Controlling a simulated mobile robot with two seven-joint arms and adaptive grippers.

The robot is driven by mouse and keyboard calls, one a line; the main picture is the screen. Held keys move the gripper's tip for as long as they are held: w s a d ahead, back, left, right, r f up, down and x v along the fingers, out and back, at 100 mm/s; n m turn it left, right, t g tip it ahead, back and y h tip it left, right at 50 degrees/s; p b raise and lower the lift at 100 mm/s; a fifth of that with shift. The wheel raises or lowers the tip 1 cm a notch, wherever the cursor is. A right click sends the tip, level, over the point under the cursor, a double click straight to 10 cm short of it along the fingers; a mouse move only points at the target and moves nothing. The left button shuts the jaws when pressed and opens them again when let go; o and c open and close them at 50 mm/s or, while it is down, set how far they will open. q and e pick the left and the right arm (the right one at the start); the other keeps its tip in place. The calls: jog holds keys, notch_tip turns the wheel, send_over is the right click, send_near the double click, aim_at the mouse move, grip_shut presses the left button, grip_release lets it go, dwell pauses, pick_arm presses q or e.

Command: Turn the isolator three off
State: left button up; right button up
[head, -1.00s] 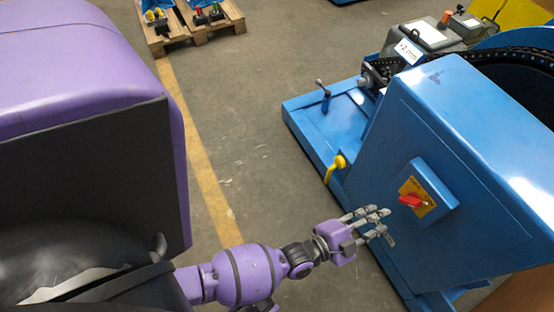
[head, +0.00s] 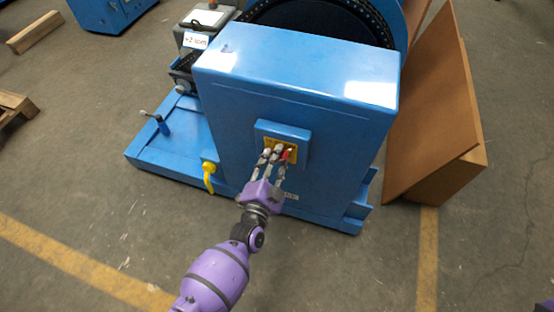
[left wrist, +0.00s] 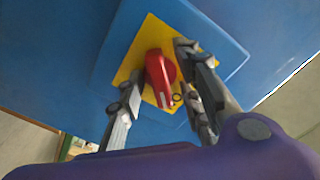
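The isolator is a red rotary handle (head: 291,154) on a yellow plate (head: 266,142), set on a blue box on the front of the blue machine housing (head: 340,170). My left gripper (head: 276,160) is at the handle, its fingers partly covering handle and plate in the head view. In the left wrist view the red handle (left wrist: 159,72) lies between the fingers, its white-marked end toward the bottom. The fingers are spread on either side, with yellow plate (left wrist: 138,52) showing between the left finger and the handle.
A yellow fitting (head: 208,174) sticks out left of the housing, and a blue-handled lever (head: 158,122) stands on the base. A large chain wheel (head: 320,18) is behind. Brown panels (head: 435,110) stand at the right. The floor in front is clear.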

pick_arm(q)
jog(key=shift+c, duration=0.4)
grip_shut()
jog(key=shift+n, duration=0.3)
jog(key=n, duration=0.3)
jog(key=shift+n, duration=0.3)
jog(key=n+b, duration=0.1)
jog(key=n, duration=0.3)
jog(key=shift+n, duration=0.3)
jog(key=n, duration=0.4)
jog(key=shift+n+b, duration=0.3)
jog(key=shift+b, duration=0.1)
jog(key=shift+n+b, duration=0.5)
jog(key=shift+n, duration=1.7)
